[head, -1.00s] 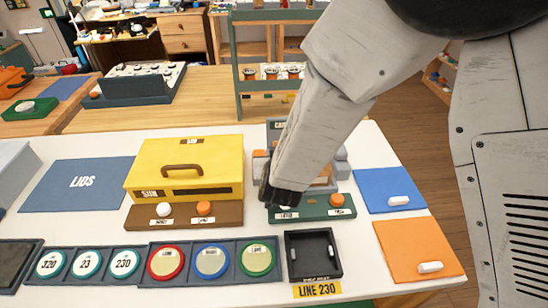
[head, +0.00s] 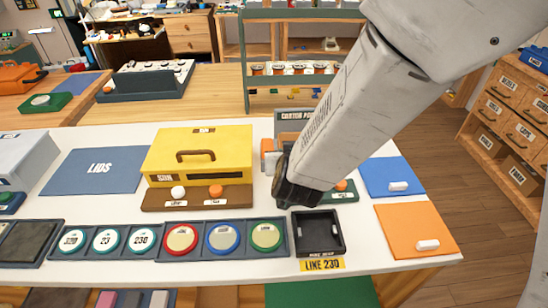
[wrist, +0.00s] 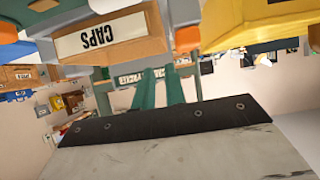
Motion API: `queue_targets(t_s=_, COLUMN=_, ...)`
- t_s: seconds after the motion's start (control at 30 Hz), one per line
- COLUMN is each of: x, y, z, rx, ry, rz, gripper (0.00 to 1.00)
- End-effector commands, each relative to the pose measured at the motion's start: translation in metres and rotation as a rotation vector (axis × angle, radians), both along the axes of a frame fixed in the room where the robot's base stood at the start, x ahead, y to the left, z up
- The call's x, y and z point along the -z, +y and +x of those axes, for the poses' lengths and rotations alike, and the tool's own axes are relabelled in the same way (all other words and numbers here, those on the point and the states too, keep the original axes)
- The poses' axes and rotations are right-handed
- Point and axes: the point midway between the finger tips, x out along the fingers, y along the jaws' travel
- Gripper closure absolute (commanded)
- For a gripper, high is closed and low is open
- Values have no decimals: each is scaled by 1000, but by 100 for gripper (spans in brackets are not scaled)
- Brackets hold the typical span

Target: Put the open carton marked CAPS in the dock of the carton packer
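The carton packer (head: 294,116) stands at the back of the white table, mostly behind my arm in the head view. My gripper (head: 293,196) is low at its front, over the left part of its green base. In the wrist view, which is upside down, a brown carton marked CAPS (wrist: 110,42) is close beyond the dark bolted edge of my wrist. Green and orange packer parts show around it. I cannot tell whether the carton is seated in the dock or apart from it.
A yellow box (head: 200,152) stands left of the packer. Blue (head: 385,174) and orange (head: 415,230) pads lie to the right. A blue LIDS mat (head: 95,170) lies left.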

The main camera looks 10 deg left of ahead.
Motion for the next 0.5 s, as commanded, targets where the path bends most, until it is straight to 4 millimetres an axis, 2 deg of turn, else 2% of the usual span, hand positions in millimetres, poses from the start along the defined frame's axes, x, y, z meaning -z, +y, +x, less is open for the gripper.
queue_targets(t_s=0.5, x=-13, y=4, z=-8, rx=-20, ry=17, rz=14, gripper=88)
